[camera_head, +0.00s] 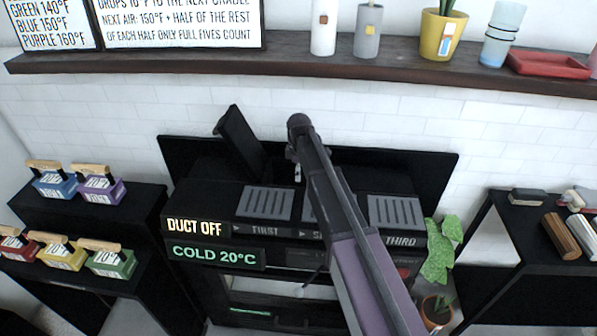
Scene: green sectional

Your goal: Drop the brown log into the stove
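The brown log (561,236) lies on the black stand at the right, beside a paler log (582,233). The black stove (200,206) stands in the middle against the tiled wall. Its signs read "DUCT OFF" and "COLD 20°C". Its top has slatted grates, with "FIRST" and "THIRD" labels readable. A lit opening shows low in its front. My arm reaches over the stove from the lower right and hides part of its top. My gripper (297,168) is mostly hidden by the arm, above the stove's back; its fingers are not clear. It is well left of the log.
Coloured labelled blocks with wooden handles (95,188) sit on black stands at the left. A dark wall shelf (290,64) holds cups, a yellow pot (442,36) and a red tray (548,64). A leafy plant (440,255) stands between the stove and the right stand.

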